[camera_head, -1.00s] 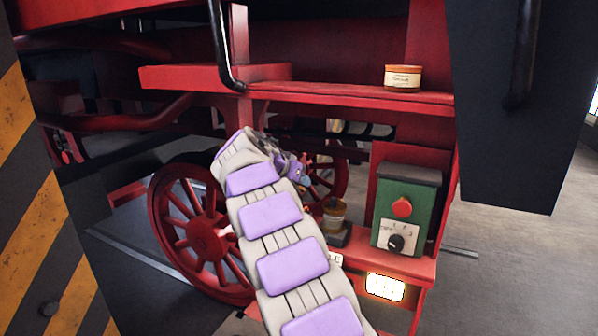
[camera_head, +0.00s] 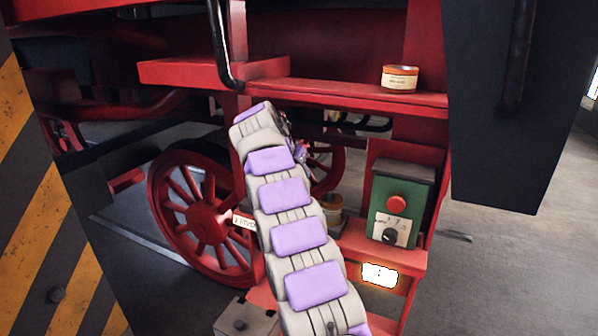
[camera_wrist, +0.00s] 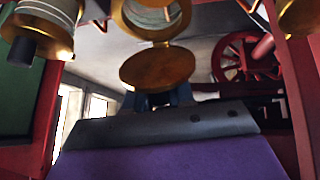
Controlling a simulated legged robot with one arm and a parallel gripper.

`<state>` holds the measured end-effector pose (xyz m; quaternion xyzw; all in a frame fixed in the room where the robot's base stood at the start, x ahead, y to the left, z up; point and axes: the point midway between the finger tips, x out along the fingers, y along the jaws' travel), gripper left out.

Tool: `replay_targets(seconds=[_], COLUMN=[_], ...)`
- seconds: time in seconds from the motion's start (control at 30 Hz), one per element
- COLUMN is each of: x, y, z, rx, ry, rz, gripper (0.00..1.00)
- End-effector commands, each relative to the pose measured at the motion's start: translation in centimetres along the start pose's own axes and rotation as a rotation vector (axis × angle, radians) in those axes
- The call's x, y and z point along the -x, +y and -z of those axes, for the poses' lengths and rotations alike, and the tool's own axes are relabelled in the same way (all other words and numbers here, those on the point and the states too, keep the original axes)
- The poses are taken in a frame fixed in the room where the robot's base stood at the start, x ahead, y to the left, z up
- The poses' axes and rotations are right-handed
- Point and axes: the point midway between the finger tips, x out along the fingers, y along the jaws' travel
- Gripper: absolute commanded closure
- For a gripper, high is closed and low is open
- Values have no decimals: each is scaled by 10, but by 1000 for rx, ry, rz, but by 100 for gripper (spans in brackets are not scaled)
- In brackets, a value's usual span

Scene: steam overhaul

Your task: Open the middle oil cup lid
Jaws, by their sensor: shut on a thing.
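The middle oil cup (camera_wrist: 152,14) is brass and shows at the top of the wrist view, with pale ringed contents visible inside. Its round brass lid (camera_wrist: 158,67) stands swung away from the mouth, joined to the cup at a small hinge. My gripper (camera_wrist: 160,98) is at the lid's far edge from the hinge, its blue fingers shut on the lid; the wrist housing hides part of them. In the head view my gripper (camera_head: 302,154) is small and partly hidden behind my arm.
Other brass cups flank it at left (camera_wrist: 45,28) and right (camera_wrist: 300,15) in the wrist view. In the head view, a green control box (camera_head: 400,203) with a red button stands right of my arm. An orange-lidded tin (camera_head: 400,78) sits on the red shelf (camera_head: 350,96) above. A red spoked wheel (camera_head: 200,225) is left.

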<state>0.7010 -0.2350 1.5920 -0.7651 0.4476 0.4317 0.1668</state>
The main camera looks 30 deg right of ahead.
Motion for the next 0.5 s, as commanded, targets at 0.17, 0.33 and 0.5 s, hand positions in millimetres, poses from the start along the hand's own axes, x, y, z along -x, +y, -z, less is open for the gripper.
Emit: replay_targets(seconds=[0.17, 0.33, 0.5], x=[2, 1, 1], y=[-1, -1, 0], z=[1, 1, 1], rx=[0, 0, 0], ry=[2, 2, 1], rz=[4, 4, 3], gripper=[100, 100, 66])
